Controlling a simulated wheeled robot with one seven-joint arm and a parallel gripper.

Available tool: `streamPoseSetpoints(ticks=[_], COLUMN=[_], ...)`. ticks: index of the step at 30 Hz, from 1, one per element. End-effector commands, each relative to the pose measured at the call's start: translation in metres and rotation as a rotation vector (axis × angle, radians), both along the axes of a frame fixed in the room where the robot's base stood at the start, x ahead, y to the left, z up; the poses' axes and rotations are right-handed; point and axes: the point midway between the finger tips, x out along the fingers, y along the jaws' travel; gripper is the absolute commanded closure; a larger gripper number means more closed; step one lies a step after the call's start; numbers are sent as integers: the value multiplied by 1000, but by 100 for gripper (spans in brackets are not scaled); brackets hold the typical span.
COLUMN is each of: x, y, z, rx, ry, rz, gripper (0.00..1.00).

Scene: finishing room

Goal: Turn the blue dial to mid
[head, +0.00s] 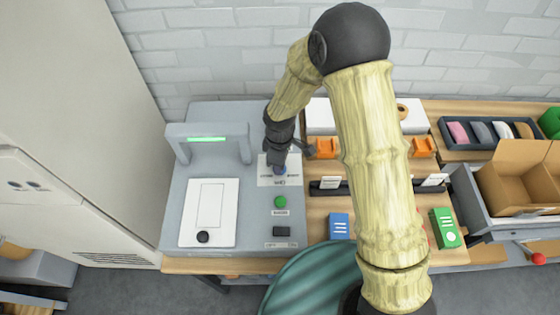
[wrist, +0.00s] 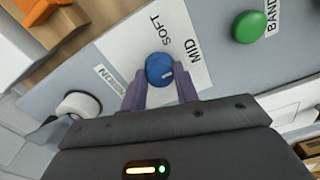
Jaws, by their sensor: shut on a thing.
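The blue dial (wrist: 159,68) sits on a white card (wrist: 183,28) on the grey machine panel. A small pale mark shows on the dial's right-hand side. My gripper (wrist: 161,80) has its two purple fingers on either side of the dial and is shut on it. In the head view my gripper (head: 279,160) reaches down over the card, and the dial (head: 280,171) is mostly hidden.
A green button (head: 280,202) and a dark switch (head: 282,231) are on the same panel, below the dial. A white plate with a black knob (head: 203,237) is at left. An arch with a green light (head: 206,139) stands behind. Orange holders (head: 326,148) are at right.

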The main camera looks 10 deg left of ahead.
Motion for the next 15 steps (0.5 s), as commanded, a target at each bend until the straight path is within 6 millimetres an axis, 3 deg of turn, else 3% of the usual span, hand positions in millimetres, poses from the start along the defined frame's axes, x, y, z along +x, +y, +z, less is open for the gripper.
streamPoseSetpoints(ticks=[4,5,8,15], x=[1,1,1,1], y=[1,1,1,1], z=[1,2,1,1], rx=[4,4,3,2], ry=[-4,-4,-3,-2], rz=[1,2,2,2], gripper=[93,66,48,48])
